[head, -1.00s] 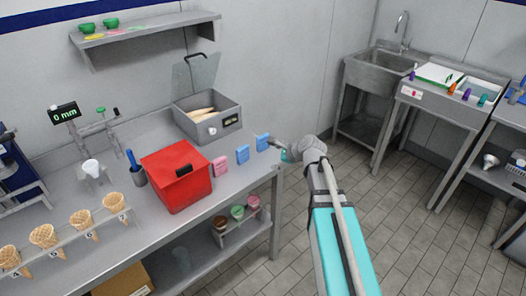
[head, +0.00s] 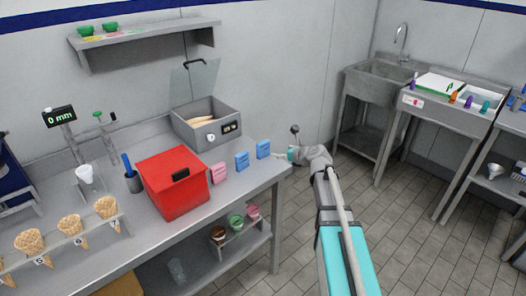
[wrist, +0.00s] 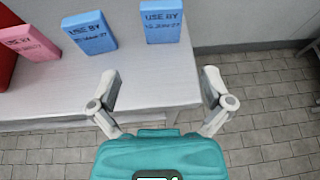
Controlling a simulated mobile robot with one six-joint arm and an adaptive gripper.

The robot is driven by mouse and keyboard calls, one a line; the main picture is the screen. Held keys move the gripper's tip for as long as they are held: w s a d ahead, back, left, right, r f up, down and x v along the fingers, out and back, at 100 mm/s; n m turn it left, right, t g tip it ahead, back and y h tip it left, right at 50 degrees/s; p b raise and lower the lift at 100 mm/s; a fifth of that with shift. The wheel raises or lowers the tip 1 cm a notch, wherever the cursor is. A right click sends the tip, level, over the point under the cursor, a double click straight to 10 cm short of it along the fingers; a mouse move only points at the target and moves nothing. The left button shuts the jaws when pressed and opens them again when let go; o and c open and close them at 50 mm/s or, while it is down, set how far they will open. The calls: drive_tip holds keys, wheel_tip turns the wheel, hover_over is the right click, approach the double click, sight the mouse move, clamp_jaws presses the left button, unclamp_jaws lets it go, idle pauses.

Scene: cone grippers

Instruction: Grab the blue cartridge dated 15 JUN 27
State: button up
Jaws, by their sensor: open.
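Two blue cartridges stand upright near the right end of the steel counter. One (head: 242,161) is beside a pink cartridge (head: 218,173); the other (head: 263,149) is nearest the counter's right end. In the wrist view, the left blue cartridge (wrist: 90,32) and the right blue cartridge (wrist: 161,22) both show "USE BY" labels. Their dates are too blurred to read surely. My gripper (wrist: 160,85) is open and empty, its fingers spread short of the right blue cartridge and touching neither. In the head view my gripper (head: 291,154) is just right of the counter's end.
A red box (head: 172,184) stands left of the pink cartridge, which also shows in the wrist view (wrist: 28,43). A grey lidded bin (head: 206,122) is behind the cartridges. Tiled floor (wrist: 270,110) lies open right of the counter edge.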

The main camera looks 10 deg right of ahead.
sight(265, 147)
drive_tip(key=shift+b+x, duration=1.55)
drive_tip(key=shift+x, duration=2.7)
drive_tip(key=shift+b+x, duration=1.05)
drive_tip(key=shift+x, duration=1.55)
drive_tip(key=shift+d+f, duration=0.1)
drive_tip(key=c, duration=0.9)
